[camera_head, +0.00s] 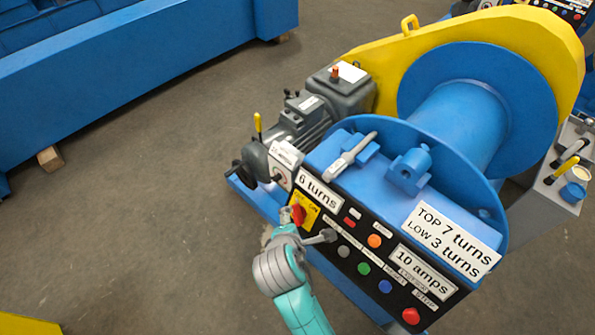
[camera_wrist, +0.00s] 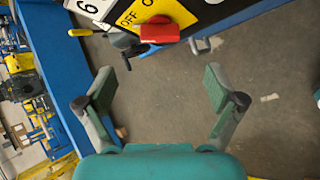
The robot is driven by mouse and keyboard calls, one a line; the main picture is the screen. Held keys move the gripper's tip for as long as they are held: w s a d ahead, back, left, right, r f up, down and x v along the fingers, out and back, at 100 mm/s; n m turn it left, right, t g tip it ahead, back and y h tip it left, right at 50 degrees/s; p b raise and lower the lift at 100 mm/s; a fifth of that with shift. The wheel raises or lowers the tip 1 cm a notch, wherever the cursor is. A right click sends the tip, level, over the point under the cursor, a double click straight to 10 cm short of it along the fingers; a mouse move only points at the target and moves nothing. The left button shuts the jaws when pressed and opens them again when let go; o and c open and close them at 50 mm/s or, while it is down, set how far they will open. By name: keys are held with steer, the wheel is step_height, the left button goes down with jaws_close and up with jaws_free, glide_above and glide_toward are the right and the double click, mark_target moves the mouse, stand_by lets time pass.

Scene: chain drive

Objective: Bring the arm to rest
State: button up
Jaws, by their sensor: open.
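My gripper (camera_wrist: 160,90) is open and empty in the wrist view, with its two fingers spread wide and bare floor between them. In the head view my teal and grey arm reaches up from the bottom to the left end of the control panel (camera_head: 418,262). The red rotary switch (camera_head: 298,214) on its yellow plate (camera_head: 308,207) is just beyond my wrist. In the wrist view the red switch handle (camera_wrist: 160,30) lies ahead of the fingers, apart from them, beside the word OFF. My fingers are hard to make out in the head view.
The blue winch drum (camera_head: 460,120) with its yellow guard (camera_head: 480,30) stands behind the panel. A grey motor (camera_head: 305,120) is at its left. A large blue machine (camera_head: 120,70) stands at upper left. The grey floor (camera_head: 150,220) on the left is clear.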

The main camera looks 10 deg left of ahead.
steer(key=s+d+f+m+t+y, duration=0.1)
steer(key=s+d+f+m, duration=0.25)
steer(key=s+d, duration=0.35)
steer(key=s+d+f+m+t+y, duration=0.1)
steer(key=s+d+f+m, duration=0.2)
steer(key=s+d+m, duration=0.4)
steer(key=s+d+r+m+t, duration=0.2)
steer(key=s+d+r+m, duration=0.2)
steer(key=s, duration=0.5)
steer(key=s+d+r+m+t+h, duration=0.1)
steer(key=s+d+r+m+t, duration=0.1)
steer(key=s+d+r+m, duration=0.3)
steer(key=s+r+m, duration=0.3)
steer(key=r, duration=0.1)
steer(key=shift+s+d+r+h, duration=0.2)
steer(key=shift+s+r+h, duration=0.1)
steer(key=shift+s+r, duration=0.1)
stand_by(0.4)
